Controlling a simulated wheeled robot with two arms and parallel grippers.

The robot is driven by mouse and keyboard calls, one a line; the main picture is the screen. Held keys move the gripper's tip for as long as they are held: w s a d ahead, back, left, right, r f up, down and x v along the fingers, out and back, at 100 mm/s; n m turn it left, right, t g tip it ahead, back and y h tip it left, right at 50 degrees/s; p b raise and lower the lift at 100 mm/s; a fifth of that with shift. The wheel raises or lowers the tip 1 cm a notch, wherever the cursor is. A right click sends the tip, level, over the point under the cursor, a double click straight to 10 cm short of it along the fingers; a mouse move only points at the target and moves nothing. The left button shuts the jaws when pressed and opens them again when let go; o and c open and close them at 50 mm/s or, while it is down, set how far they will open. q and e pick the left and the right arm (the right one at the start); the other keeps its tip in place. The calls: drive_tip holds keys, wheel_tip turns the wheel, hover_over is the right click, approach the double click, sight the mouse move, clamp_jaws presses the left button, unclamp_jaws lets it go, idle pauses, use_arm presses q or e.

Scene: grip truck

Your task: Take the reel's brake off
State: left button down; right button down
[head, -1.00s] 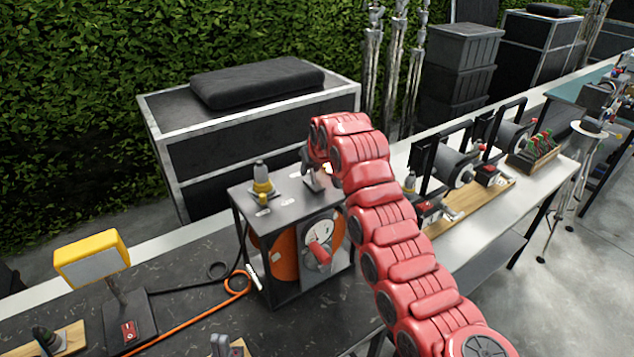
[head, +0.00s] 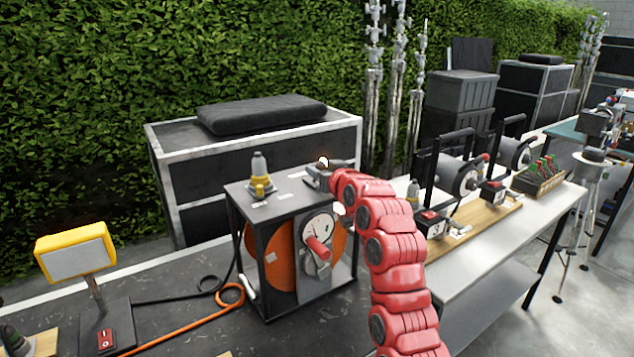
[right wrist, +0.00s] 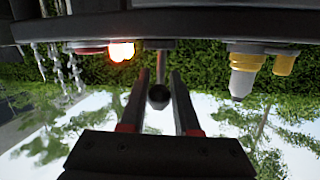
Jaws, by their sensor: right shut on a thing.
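The orange reel (head: 282,258) sits in a black box frame (head: 275,208) on the dark table, with a red crank handle (head: 318,248) on its front plate. My right gripper (head: 318,177) is at the right rear of the frame's top. In the right wrist view its fingers (right wrist: 158,76) are shut on a dark, round-ended lever (right wrist: 159,97), most likely the brake lever; in the head view the gripper largely hides it. A lamp (right wrist: 121,50) beside the lever glows orange. My left gripper is not in view.
A grey and yellow connector (head: 259,178) stands on the frame's top, left of my gripper. A yellow lamp panel (head: 75,252) and an orange cable (head: 190,318) lie to the left. A side table (head: 455,268) with more reels is at the right.

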drive_tip(key=shift+d+t+b, duration=0.1)
drive_tip(key=shift+t+b, duration=0.2)
drive_tip(key=shift+r, duration=0.1)
drive_tip(key=c, duration=0.8)
unclamp_jaws()
drive_tip(key=shift+o, duration=0.4)
drive_tip(key=shift+s, duration=0.1)
